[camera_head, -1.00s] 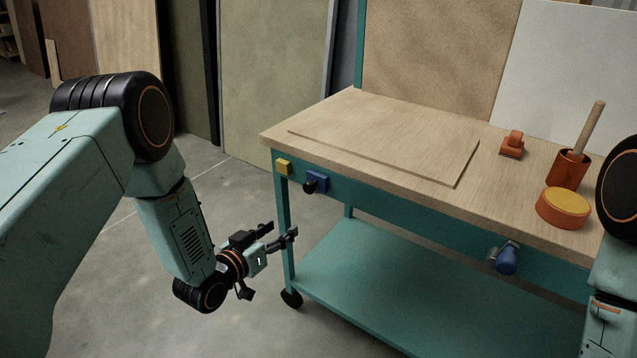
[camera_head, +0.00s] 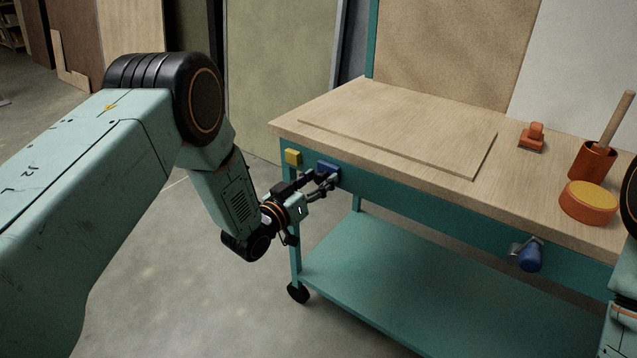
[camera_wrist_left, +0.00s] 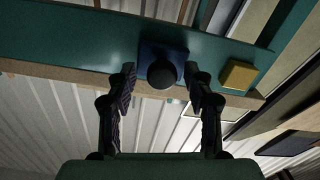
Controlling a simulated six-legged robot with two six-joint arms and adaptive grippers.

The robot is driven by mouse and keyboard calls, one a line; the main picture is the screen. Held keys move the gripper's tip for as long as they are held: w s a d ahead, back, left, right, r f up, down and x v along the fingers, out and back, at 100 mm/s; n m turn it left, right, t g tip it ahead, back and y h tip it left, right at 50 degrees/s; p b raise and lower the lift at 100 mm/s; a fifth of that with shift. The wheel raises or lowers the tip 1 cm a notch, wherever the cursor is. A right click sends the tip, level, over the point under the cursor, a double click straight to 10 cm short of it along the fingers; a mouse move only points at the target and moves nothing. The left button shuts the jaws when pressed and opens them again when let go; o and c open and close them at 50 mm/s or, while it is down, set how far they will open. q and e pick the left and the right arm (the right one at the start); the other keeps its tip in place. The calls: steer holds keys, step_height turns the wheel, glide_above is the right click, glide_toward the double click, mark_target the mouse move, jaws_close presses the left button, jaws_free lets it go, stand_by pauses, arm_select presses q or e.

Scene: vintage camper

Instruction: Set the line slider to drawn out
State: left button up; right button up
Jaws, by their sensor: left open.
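The line slider looks to be the blue block (camera_head: 327,167) with a round black knob on the teal front rail of the workbench. In the left wrist view the blue block (camera_wrist_left: 151,50) carries the dark knob (camera_wrist_left: 162,74), which stands out towards me. My left gripper (camera_head: 324,184) is at the slider in the head view and hides the knob there. The left wrist view shows its two fingers (camera_wrist_left: 160,80) open, one on each side of the knob, with a gap showing on both sides. My right gripper is out of view.
A yellow block (camera_head: 293,157) sits on the rail beside the slider. A blue-handled fitting (camera_head: 530,256) is farther right on the rail. The wooden top (camera_head: 290,122) overhangs the rail slightly. An orange cup (camera_head: 592,161), a round orange tub (camera_head: 588,203) and an orange tool (camera_head: 532,137) stand on it.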

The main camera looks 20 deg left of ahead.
arm_select(q)
steer(key=shift+w, duration=0.35)
steer(key=shift+s, duration=0.1)
jaws_close()
stand_by(0.5)
